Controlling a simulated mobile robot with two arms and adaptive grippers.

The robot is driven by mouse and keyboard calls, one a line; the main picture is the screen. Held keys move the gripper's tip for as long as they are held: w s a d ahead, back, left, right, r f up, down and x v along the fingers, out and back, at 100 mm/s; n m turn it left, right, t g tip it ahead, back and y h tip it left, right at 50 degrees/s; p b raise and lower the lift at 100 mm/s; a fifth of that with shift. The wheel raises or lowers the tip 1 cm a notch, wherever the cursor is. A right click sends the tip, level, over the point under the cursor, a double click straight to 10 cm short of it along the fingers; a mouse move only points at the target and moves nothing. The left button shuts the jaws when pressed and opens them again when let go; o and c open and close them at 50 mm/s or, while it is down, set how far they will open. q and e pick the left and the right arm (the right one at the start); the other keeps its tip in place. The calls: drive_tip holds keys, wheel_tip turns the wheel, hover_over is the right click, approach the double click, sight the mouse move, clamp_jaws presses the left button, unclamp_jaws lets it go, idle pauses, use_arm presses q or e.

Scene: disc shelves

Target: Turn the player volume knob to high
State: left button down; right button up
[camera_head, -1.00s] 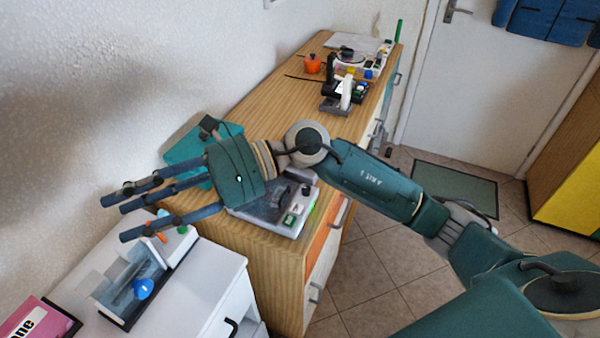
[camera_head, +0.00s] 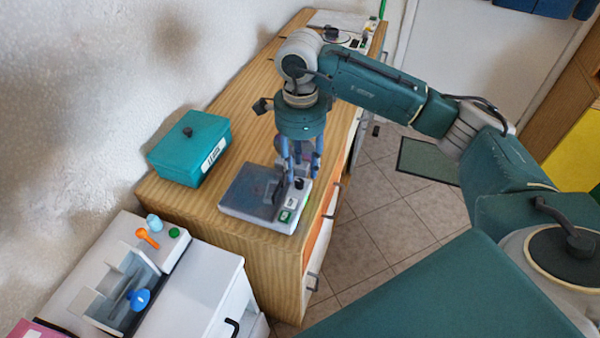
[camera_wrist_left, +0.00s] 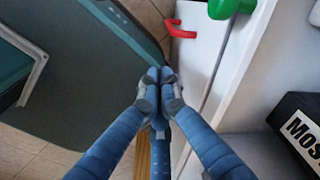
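The player (camera_head: 252,198) is a flat grey and white unit with a dark translucent lid on the wooden cabinet. A small black knob (camera_head: 299,184) shows on its right-hand strip; I cannot tell its setting. My right gripper (camera_head: 302,174) points down over the far right part of the player, its blue fingers spread apart and close to the knob. I cannot tell whether they touch it. The fingers partly hide that part of the player. My left gripper (camera_wrist_left: 158,75) shows only in the left wrist view, with its blue fingertips together and nothing seen between them.
A teal box (camera_head: 188,150) with a black knob stands left of the player on the wooden cabinet (camera_head: 225,112). A white unit (camera_head: 205,285) with orange and blue knobs stands in front. The left wrist view shows a red handle (camera_wrist_left: 180,29) and a black box (camera_wrist_left: 298,125).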

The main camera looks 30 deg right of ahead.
sight(300, 181)
drive_tip(key=shift+f+p, duration=0.35)
drive_tip(key=shift+f, duration=1.9)
drive_tip(key=shift+c, duration=0.5)
